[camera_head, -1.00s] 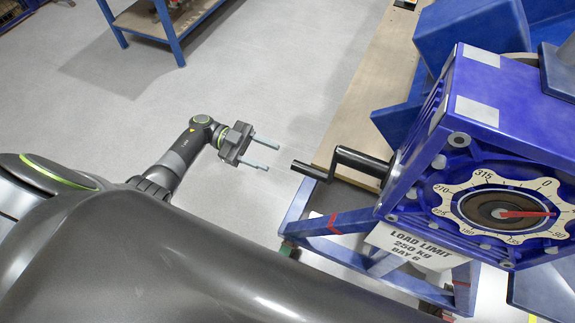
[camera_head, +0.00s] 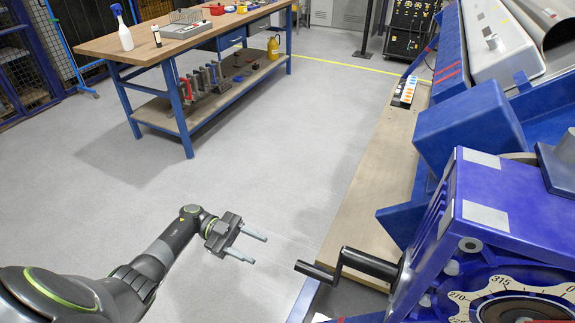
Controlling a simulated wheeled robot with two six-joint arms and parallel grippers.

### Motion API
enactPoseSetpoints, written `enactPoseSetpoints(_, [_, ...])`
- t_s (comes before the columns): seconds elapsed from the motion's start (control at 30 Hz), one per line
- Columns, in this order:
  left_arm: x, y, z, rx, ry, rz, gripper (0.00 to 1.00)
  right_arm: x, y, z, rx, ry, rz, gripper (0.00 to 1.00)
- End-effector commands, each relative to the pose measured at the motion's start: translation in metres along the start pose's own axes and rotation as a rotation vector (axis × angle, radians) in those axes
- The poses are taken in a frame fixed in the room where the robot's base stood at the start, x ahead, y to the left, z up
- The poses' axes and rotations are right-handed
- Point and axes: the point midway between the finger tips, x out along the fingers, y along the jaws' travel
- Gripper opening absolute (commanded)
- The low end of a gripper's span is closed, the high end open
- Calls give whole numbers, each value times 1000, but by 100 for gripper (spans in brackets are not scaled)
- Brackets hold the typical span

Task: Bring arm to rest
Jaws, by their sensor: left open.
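My left gripper (camera_head: 254,247) is in the lower middle of the head view, over bare floor. Its two grey fingers are apart with nothing between them. The black crank handle (camera_head: 345,266) of the rotary jig lies to its right, with a clear gap between the fingertips and the grip. The blue jig gearbox (camera_head: 505,200) fills the lower right. Its pale dial (camera_head: 484,296) is cut off by the bottom edge, showing only a few marks. My right gripper is out of view.
A workbench (camera_head: 185,40) with a spray bottle (camera_head: 122,27) and tools stands at the back left. A wooden board (camera_head: 365,205) runs along the jig's left side. Open grey floor (camera_head: 250,150) lies between bench and jig. A black cabinet (camera_head: 411,28) stands at the back.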

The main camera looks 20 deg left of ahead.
Motion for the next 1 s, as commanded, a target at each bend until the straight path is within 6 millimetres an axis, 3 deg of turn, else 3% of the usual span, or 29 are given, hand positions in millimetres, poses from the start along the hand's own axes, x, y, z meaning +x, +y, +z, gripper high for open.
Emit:
enactPoseSetpoints(0.2, [2,-1,5,5,6,-41,47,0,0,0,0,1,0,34])
enactPoseSetpoints(0.37, [8,-10,29,28,16,-270,47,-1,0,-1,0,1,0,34])
enactPoseSetpoints(0.53, [-1,-16,77,16,-45,-647,47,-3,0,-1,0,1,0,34])
enactPoseSetpoints(0.67, [-20,-4,123,-46,-159,-917,47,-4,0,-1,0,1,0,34])
enactPoseSetpoints(0.77, [-37,19,163,-128,-279,-1099,47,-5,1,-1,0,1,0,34])
enactPoseSetpoints(0.87, [-52,56,203,-240,-424,-1251,47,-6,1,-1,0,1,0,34])
enactPoseSetpoints(1.0, [-67,131,258,-446,-661,-1400,47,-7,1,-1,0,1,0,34])
